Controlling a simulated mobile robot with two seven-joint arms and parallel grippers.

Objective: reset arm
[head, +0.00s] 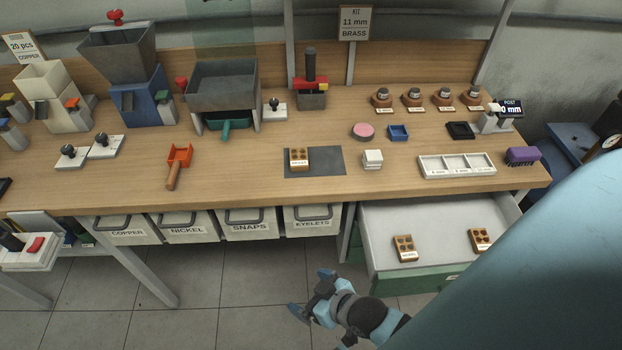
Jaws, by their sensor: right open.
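My right gripper (307,296) is low in front of the bench, over the tiled floor and left of the open drawer. It is open, with nothing between its fingers, and touches nothing that I can see. My right arm's blue link fills the lower right corner and hides part of the drawer. My left gripper is out of view. A wooden block with holes (299,159) sits on the dark mat (330,163) on the bench.
The open drawer (385,215) holds two wooden blocks (404,248) (480,239). The bench (235,185) carries an orange scoop (178,160), a white tray (457,174) and a purple brush (522,156). Labelled bins (185,235) hang below. Floor (220,300) left of my gripper is free.

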